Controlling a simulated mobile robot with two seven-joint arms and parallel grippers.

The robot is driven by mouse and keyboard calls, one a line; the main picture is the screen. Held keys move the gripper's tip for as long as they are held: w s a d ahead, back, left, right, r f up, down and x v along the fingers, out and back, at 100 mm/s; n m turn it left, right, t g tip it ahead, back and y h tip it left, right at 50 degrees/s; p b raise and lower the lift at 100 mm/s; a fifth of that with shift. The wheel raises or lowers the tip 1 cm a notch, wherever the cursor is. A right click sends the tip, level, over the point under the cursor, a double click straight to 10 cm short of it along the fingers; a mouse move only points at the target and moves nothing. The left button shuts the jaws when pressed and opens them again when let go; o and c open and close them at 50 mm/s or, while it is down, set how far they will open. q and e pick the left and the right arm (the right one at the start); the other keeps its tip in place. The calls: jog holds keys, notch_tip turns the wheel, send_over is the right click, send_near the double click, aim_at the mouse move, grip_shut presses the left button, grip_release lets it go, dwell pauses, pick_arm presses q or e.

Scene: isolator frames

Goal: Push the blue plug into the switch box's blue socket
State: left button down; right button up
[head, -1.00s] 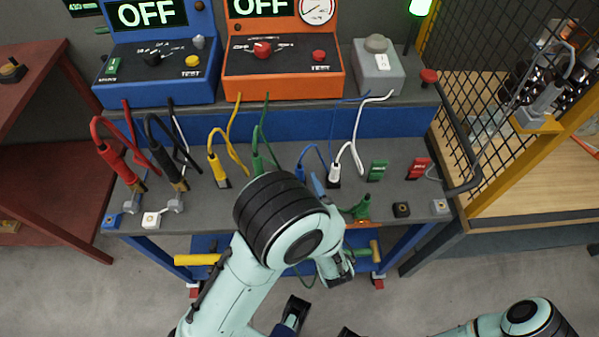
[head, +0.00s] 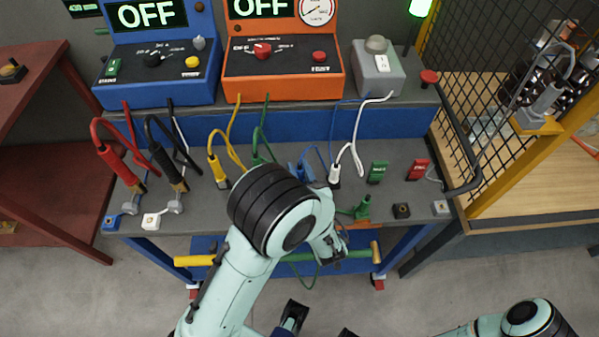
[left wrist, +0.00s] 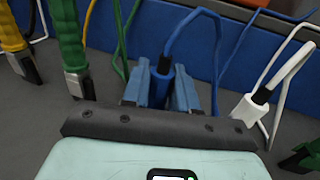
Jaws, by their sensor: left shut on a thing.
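The blue plug (left wrist: 161,82) is upright between the two blue fingers of my left gripper (left wrist: 164,92), with a finger against each side. Its blue cable loops up behind it. In the head view my left gripper (head: 301,171) is at the grey bench shelf, partly behind my own arm. The plug is mostly hidden there. The grey switch box (head: 379,70) with a white switch stands on the upper ledge at the right. I cannot make out its blue socket. My right arm shows at the lower right, but I cannot identify its gripper.
The white plug (head: 335,173) stands just right of my left gripper. The yellow plug (head: 219,172) and a green plug (left wrist: 72,45) are to the left. Green (head: 377,171) and red (head: 418,169) blocks lie farther right. A mesh guard (head: 490,90) bounds the right side.

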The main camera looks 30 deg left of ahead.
pick_arm(q)
notch_tip(320, 180, up, 20)
jog(key=p, duration=0.5)
